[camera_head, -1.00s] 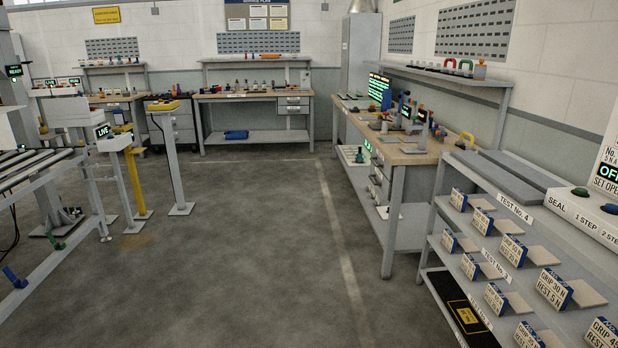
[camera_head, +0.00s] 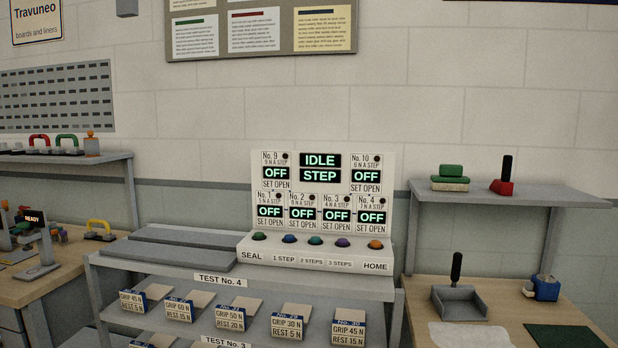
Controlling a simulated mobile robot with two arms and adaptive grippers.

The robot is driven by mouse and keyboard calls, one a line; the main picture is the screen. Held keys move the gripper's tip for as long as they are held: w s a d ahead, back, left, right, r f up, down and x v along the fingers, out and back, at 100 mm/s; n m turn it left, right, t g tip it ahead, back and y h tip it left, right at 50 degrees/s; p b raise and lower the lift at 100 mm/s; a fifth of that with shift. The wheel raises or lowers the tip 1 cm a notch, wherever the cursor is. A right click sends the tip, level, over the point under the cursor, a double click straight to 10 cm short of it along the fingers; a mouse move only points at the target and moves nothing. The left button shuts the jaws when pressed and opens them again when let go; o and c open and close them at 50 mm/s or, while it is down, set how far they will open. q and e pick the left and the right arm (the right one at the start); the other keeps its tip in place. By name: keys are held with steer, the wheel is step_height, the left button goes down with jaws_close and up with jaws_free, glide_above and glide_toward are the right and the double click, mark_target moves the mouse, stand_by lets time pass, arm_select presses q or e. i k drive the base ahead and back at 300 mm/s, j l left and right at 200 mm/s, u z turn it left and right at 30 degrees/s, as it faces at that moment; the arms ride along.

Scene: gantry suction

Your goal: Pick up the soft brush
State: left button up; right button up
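On the grey shelf at the right, a green block-like item with a tan lower part (camera_head: 450,178) looks like a brush lying bristles down. Beside it on the same shelf stands a red item with an upright black handle (camera_head: 503,178). It is too small to tell which of these is the soft brush. Neither of my grippers shows in the head view.
Below the shelf, a wooden bench (camera_head: 415,290) holds a grey pan with a black handle (camera_head: 459,300), a blue container (camera_head: 546,287), a pale sheet (camera_head: 470,336) and a green mat (camera_head: 563,337). A control panel (camera_head: 320,215) tops the rack (camera_head: 350,287) in the middle.

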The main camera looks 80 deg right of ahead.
mark_target(450, 178)
steer(key=z, duration=2.1)
